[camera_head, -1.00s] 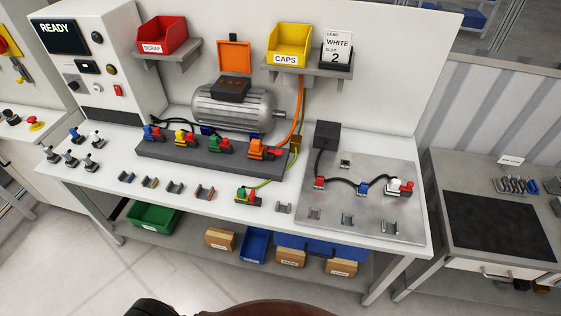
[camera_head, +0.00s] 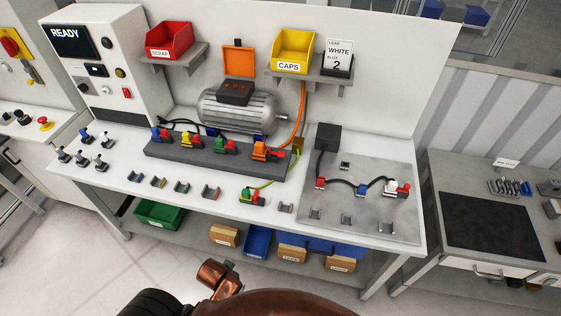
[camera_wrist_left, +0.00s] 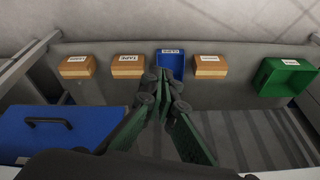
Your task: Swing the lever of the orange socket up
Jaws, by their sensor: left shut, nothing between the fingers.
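The orange socket (camera_head: 266,151) is at the right end of a dark grey block (camera_head: 190,158) on the white workbench, with an orange cable rising behind it. Its red lever (camera_head: 280,156) appears low at the socket's right side; its exact angle is too small to tell. In the left wrist view, my left gripper (camera_wrist_left: 165,78) is shut and empty, pointing toward the shelf under the bench. It is away from the socket and does not show in the head view. My right gripper is in neither current view.
Blue, yellow and green sockets stand left of the orange one. A grey motor (camera_head: 238,110) is behind the block. A loose green socket (camera_head: 250,196) lies in front. A metal plate (camera_head: 375,215) with connectors is at right. Bins (camera_wrist_left: 285,76) and boxes fill the lower shelf.

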